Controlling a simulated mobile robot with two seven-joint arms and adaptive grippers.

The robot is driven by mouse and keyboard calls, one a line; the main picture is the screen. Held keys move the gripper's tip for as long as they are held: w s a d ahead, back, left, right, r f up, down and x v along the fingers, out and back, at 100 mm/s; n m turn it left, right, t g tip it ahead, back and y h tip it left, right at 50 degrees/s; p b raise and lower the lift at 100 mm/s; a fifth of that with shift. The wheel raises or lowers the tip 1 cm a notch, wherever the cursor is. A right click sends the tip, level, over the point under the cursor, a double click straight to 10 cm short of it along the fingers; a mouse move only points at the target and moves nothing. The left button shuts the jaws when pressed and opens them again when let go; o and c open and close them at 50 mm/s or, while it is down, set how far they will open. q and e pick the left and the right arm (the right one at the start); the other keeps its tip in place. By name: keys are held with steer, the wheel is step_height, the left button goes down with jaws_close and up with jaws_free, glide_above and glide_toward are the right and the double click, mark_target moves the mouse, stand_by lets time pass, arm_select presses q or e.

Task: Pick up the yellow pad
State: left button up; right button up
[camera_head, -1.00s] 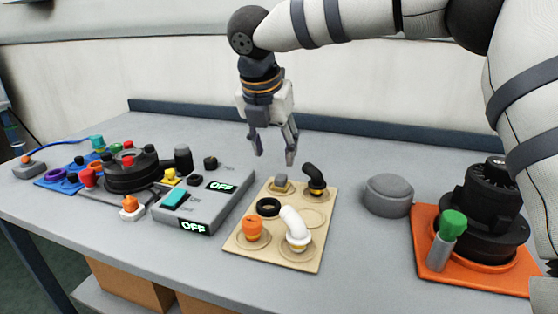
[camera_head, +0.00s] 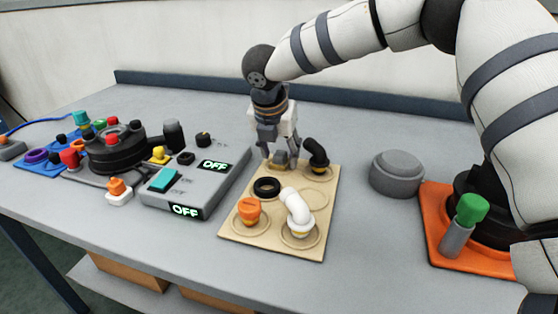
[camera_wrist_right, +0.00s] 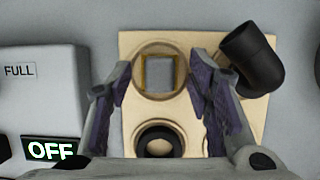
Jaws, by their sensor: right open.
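A small square grey piece with yellow edges on its left and right sides (camera_wrist_right: 160,72) sits in the upper left round recess of the tan board (camera_head: 278,238), and it is the only thing there that fits the yellow pad. In the head view my right gripper hides most of it. My right gripper (camera_head: 281,160) points down over that recess, close above the board. In the right wrist view its open fingers (camera_wrist_right: 160,84) stand on either side of the piece, with gaps and nothing held. My left gripper is not in view.
A black elbow (camera_head: 316,155) stands close right of the gripper. A black ring (camera_head: 267,187), an orange cap (camera_head: 249,211) and a white elbow (camera_head: 297,210) share the board. A grey control box (camera_head: 205,185) is left, a grey round lid (camera_head: 397,173) right.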

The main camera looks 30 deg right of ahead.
mark_target(283, 150)
steer(key=shift+r, duration=0.1)
steer(key=c, duration=1)
steer(key=shift+r, duration=0.4)
steer(key=r, duration=0.3)
steer(key=shift+s+r, duration=0.35)
steer(key=shift+r, duration=0.05)
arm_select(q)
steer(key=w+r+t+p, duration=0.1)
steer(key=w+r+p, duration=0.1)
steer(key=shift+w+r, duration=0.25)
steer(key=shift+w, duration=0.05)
arm_select(e)
steer(key=s+r, duration=0.2)
steer(key=s, duration=0.2)
steer(key=s+r, duration=0.3)
steer(key=s, duration=0.2)
steer(key=s+a+r, duration=0.1)
steer(key=s+r, duration=0.2)
steer(key=s, duration=0.1)
steer(key=shift+s+r, duration=0.15)
steer(key=shift+r, duration=0.05)
